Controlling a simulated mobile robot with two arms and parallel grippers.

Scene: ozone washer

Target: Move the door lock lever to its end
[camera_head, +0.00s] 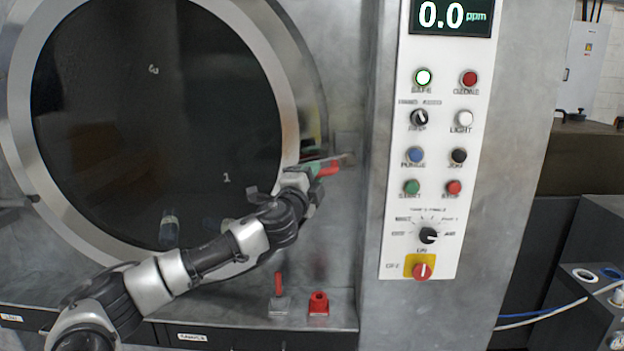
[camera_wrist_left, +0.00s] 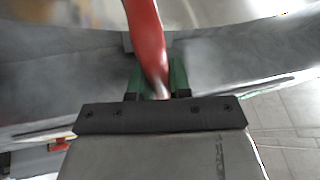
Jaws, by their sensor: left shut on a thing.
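The door lock lever has a red handle (camera_head: 329,169) and sits at the right edge of the round washer door (camera_head: 285,100) in the head view. My left gripper (camera_head: 316,169) reaches it from the lower left. In the left wrist view the red lever (camera_wrist_left: 147,40) runs down from the top edge between the green fingers of my left gripper (camera_wrist_left: 157,80). The gripper is shut on the lever. The lever's pivot is largely hidden in the head view by the gripper. My right gripper is in neither view.
A control panel (camera_head: 437,150) with buttons, knobs and a 0.0 ppm display stands to the right of the lever. A small red-handled valve (camera_head: 279,285) and a red fitting (camera_head: 318,303) sit on the ledge below. My left arm crosses in front of the door's lower part.

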